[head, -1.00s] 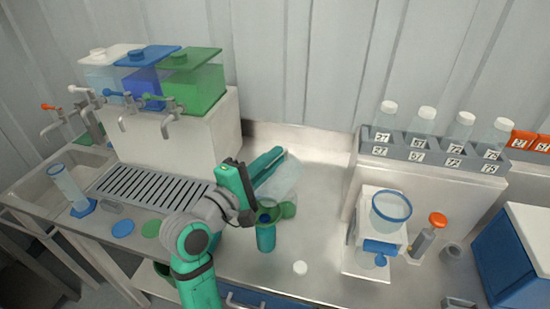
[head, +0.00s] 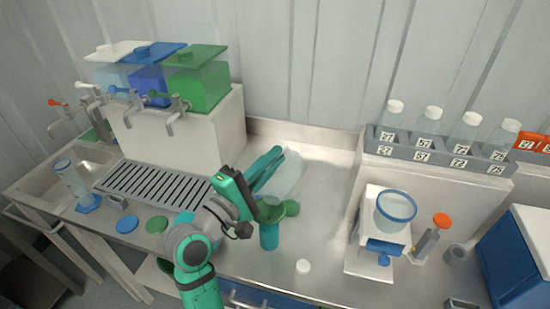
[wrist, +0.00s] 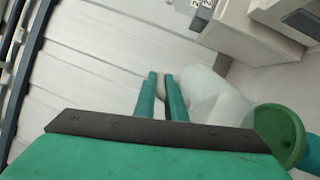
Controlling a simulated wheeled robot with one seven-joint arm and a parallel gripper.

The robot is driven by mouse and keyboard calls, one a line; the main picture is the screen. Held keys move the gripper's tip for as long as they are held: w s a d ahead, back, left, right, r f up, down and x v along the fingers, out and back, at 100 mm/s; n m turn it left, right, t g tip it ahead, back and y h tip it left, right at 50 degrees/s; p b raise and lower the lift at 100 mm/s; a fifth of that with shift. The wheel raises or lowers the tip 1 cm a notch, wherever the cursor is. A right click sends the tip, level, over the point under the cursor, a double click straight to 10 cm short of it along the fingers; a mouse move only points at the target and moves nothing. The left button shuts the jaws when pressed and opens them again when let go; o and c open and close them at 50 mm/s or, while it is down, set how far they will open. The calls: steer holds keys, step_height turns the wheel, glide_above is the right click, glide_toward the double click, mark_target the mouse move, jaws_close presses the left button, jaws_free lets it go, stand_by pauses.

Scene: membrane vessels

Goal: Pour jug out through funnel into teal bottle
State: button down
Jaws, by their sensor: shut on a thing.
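The jug (head: 291,173) is translucent and pale. My gripper (head: 274,164) is shut on it and holds it tilted above the bench, by the funnel. In the wrist view the jug (wrist: 215,100) lies beside my gripper's fingers (wrist: 163,84). The green funnel (head: 289,209) sits at the mouth of the teal bottle (head: 269,238), which stands upright on the bench, partly behind my arm. The funnel also shows in the wrist view (wrist: 279,136), just by the jug. I cannot tell whether liquid is flowing or how much the jug holds.
A white cap (head: 303,266) lies right of the bottle. A white stand with a blue-rimmed vessel (head: 396,207) is further right. A draining grate (head: 150,186) and lidded tanks (head: 198,85) with taps are at left. The bench behind the jug is clear.

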steer(key=shift+s+a+t+h, duration=0.3)
steer(key=shift+s, duration=0.05)
steer(key=shift+s, duration=0.1)
stand_by(0.4)
steer(key=shift+s+a+t+h, duration=0.6)
steer(key=shift+s+a+t, duration=0.1)
steer(key=shift+s, duration=0.05)
stand_by(1.7)
steer(key=w+d+g+y, duration=0.2)
steer(key=w+d+g, duration=0.1)
steer(key=w+d+f+g+y, duration=0.1)
steer(key=w+y, duration=0.1)
steer(key=shift+d, duration=0.25)
steer(key=w+d+g+y, duration=0.2)
steer(key=w+d+f+g+y, duration=0.1)
steer(key=w+d+g, duration=0.1)
steer(key=w+g, duration=0.1)
steer(key=shift+d+f+y, duration=0.1)
steer(key=shift+f+y, duration=0.1)
steer(key=shift+y, duration=0.2)
step_height(320, 180, up, 6)
steer(key=w+d+g+y, duration=0.1)
steer(key=g+y, duration=0.6)
steer(key=g, duration=0.1)
steer(key=shift+w, duration=0.25)
stand_by(0.6)
